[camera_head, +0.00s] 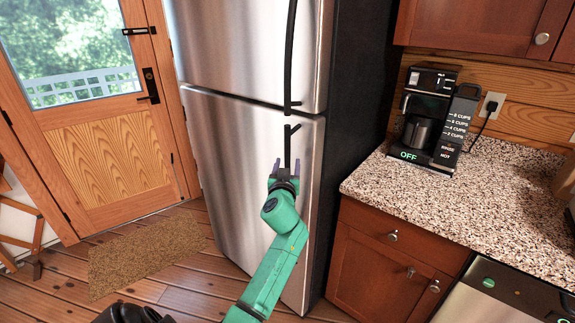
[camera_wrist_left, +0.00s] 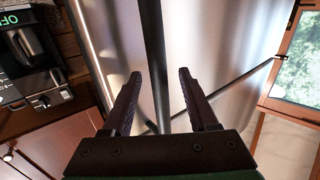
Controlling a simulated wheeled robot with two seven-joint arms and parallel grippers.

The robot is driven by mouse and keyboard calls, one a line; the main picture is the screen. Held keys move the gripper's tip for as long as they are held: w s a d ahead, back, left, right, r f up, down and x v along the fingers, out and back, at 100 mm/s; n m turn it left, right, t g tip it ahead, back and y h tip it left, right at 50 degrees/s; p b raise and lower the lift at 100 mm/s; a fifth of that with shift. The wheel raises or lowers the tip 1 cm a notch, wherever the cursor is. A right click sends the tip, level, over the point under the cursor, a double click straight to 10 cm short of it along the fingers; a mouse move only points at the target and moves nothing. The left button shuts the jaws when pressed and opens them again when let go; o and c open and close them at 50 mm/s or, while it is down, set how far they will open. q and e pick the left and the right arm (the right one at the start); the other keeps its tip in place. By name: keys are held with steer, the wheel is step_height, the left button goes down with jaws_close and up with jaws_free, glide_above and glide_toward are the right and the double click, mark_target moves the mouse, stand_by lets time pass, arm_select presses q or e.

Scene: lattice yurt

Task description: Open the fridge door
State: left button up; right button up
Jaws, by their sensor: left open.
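The stainless steel fridge has an upper door (camera_head: 235,45) and a lower door (camera_head: 230,170), both shut. A long dark handle (camera_head: 290,50) runs down the upper door, and another dark handle (camera_head: 287,145) starts near the top of the lower door. My left gripper (camera_head: 287,164) is open in front of the lower door, with its fingers on either side of the lower handle. In the left wrist view, a dark handle bar (camera_wrist_left: 153,40) passes between the open fingers of the gripper (camera_wrist_left: 159,74). Contact cannot be told. My right gripper is not in view.
A speckled counter (camera_head: 400,190) with a coffee maker (camera_head: 425,120) stands right of the fridge, above wooden cabinets (camera_head: 370,260). A wooden door (camera_head: 105,150) with a window and a brown mat (camera_head: 145,255) are at left. The floor before the fridge is wooden planks.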

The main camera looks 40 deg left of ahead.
arm_select(q)
jaws_close()
steer(key=shift+f, duration=0.1)
stand_by(1.2)
